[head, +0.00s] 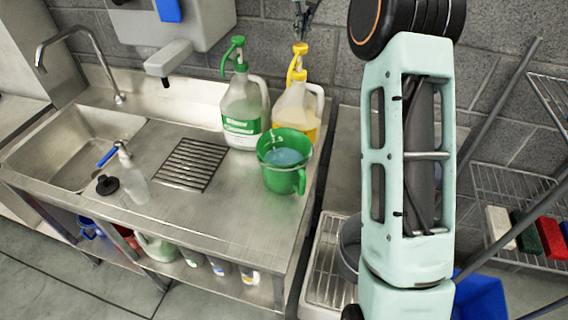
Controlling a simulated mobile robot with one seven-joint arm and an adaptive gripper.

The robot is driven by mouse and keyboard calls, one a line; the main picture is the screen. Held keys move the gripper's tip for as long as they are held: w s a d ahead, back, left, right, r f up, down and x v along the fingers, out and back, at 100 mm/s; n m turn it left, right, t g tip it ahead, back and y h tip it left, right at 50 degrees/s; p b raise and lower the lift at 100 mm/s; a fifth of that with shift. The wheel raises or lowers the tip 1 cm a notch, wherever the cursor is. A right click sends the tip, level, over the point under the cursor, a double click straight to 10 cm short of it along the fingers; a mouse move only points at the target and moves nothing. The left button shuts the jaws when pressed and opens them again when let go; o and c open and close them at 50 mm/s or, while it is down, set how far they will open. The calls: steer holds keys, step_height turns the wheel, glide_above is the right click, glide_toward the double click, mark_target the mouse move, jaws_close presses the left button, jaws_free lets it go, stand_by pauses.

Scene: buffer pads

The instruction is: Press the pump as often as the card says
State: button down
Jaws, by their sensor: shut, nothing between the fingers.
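A clear jug with a yellow pump head (298,62) stands at the back right of the steel counter, holding yellow liquid. To its left stands a jug with a green pump head (234,52) and a green label. My gripper (303,18) is at the top edge, just above the yellow pump head, shut and mostly out of frame. I cannot tell whether it touches the pump. A green measuring jug (285,175) with bluish liquid stands in front of the yellow-pump jug. No readable card shows; a blue piece (168,10) on the wall unit is cut off.
A steel sink (75,150) lies left. A spray bottle (131,177) and a black cap (107,186) stand near the front edge. A drain grate (190,163) lies mid-counter. Bottles sit on the shelf below. A wire rack (510,190) stands right. The front right counter is clear.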

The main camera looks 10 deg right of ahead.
mark_target(301, 46)
steer(key=shift+s+f+b, duration=0.1)
steer(key=shift+f+b, duration=1.55)
steer(key=shift+f, duration=0.85)
steer(key=shift+r, duration=0.1)
step_height(301, 46, up, 5)
steer(key=p, duration=0.5)
steer(key=shift+f, duration=0.2)
